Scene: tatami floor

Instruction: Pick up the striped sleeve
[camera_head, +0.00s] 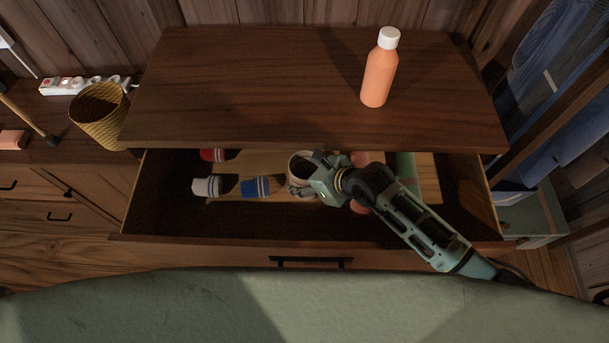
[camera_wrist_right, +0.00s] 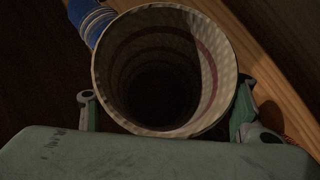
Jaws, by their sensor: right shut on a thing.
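The striped sleeve (camera_head: 299,168) is a pale open tube with reddish bands, in the middle of the open drawer (camera_head: 165,190) in the head view. In the right wrist view the sleeve (camera_wrist_right: 222,62) fills the middle, and I look down into its dark inside. My right gripper (camera_head: 318,181) is shut on it. Its fingers (camera_wrist_right: 165,118) press on either side of the sleeve in the wrist view. Whether the sleeve touches the drawer bottom is hidden. My left gripper is not in view.
A blue striped roll (camera_head: 256,187), a white one (camera_head: 206,187) and a red one (camera_head: 213,155) lie left in the drawer. An orange bottle (camera_head: 379,75) stands on the dresser top (camera_head: 240,90). A woven basket (camera_head: 99,114) stands at left. The drawer front (camera_head: 250,246) is a nearby edge.

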